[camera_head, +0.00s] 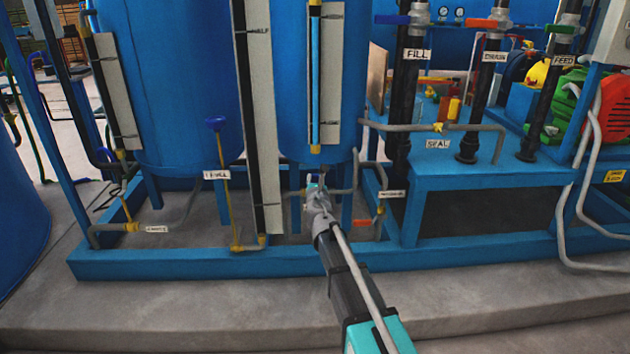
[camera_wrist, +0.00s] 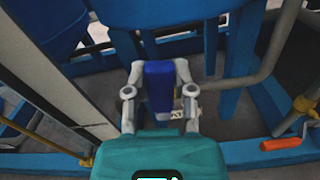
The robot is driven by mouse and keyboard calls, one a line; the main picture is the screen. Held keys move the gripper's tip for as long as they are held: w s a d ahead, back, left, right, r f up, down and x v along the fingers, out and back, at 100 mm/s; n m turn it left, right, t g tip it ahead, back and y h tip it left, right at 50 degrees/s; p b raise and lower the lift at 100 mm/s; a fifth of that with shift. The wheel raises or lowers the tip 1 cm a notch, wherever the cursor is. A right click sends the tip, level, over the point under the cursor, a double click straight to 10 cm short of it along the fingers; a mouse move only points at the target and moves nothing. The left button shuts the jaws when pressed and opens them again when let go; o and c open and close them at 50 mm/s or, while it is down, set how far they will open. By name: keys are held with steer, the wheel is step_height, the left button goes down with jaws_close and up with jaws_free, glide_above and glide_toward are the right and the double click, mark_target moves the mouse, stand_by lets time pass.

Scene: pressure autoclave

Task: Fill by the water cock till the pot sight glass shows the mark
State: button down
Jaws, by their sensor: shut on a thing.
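My gripper (camera_head: 316,192) is low in front of the right blue tank. In the wrist view its two fingers (camera_wrist: 159,95) are shut on a blue cock handle (camera_wrist: 158,84). A pale label lies just below it, partly hidden, so I cannot read it. A sight glass (camera_head: 315,80) with a white backing plate stands upright on the front of the right tank (camera_head: 347,60), between yellow end fittings. A bright blue strip runs along most of its tube.
A tall pale gauge board (camera_head: 258,115) stands left of the gripper. A blue-topped yellow lever (camera_head: 216,124) is further left. An orange handle (camera_wrist: 281,144) is low at right in the wrist view. Pipes labelled FILL (camera_head: 416,54), DRAIN and FEED rise at right.

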steer(key=shift+a, duration=0.1)
steer(key=shift+a+r+n, duration=0.1)
steer(key=shift+a+n, duration=0.7)
steer(key=shift+n, duration=0.3)
steer(key=shift+c, duration=2.2)
jaws_free()
steer(key=shift+s, duration=0.2)
steer(key=s+d, duration=0.1)
steer(key=s, duration=1)
steer(key=shift+s+d, duration=0.15)
steer(key=shift+s, duration=0.2)
